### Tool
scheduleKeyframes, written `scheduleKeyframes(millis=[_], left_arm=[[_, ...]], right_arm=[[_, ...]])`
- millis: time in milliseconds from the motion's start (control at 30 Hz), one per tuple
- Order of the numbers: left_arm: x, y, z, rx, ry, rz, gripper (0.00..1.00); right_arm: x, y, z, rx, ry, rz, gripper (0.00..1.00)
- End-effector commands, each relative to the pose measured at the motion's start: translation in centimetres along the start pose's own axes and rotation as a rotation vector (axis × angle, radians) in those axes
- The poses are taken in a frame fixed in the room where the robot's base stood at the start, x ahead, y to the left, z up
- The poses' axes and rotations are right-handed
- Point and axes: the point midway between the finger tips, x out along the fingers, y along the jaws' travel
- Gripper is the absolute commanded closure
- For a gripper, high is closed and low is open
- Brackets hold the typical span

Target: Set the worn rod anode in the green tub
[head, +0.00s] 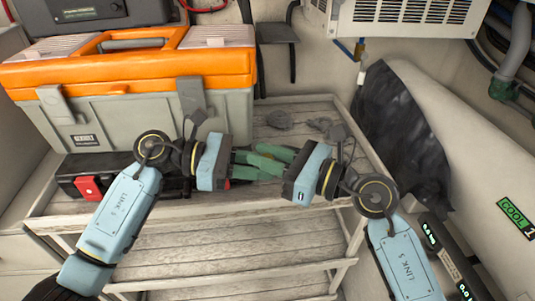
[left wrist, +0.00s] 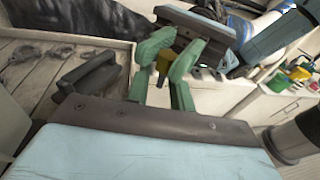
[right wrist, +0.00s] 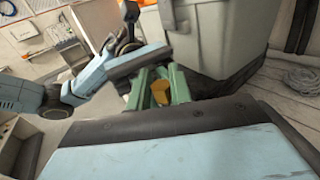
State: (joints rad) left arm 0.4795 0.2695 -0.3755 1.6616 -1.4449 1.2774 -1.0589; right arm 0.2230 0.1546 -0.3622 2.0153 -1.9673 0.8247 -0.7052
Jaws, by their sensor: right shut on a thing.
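My left gripper (head: 246,162) and right gripper (head: 277,160) face each other above the slatted shelf, with their green fingers close together. A small brownish-yellow piece, likely the worn rod anode, shows between the fingers in the left wrist view (left wrist: 163,65) and the right wrist view (right wrist: 160,92). My right gripper is shut on it. The left fingers stand apart around it; I cannot tell if they touch it. In the left wrist view, a small green thing (left wrist: 279,82) sits on a far white cabinet. I cannot tell if it is the green tub.
A grey toolbox with an orange lid (head: 130,75) stands at the back left, behind a black case with a red latch (head: 88,188). A grey coil (head: 280,119) lies on the slatted shelf (head: 200,207). A dark sheet (head: 402,125) hangs at the right.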

Motion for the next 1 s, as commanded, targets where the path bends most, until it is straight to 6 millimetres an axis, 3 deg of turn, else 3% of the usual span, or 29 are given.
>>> scheduleKeyframes(millis=[100,467,800,1000], left_arm=[[0.0,0.0,0.0,0.0,0.0,0.0,0.66],[-1.0,0.0,-0.1,0.0,0.002,0.001,0.66],[-7.8,0.0,-0.1,0.0,0.004,0.002,0.66],[-10.9,0.0,0.0,-0.001,0.002,0.001,0.66]], right_arm=[[0.0,0.0,0.0,0.0,-0.001,-0.001,1.0],[0.0,-0.1,0.0,0.0,-0.001,-0.002,1.0],[0.0,-0.1,0.0,0.0,-0.001,-0.002,1.0],[0.0,-0.1,0.0,-0.001,-0.001,-0.002,1.0]])
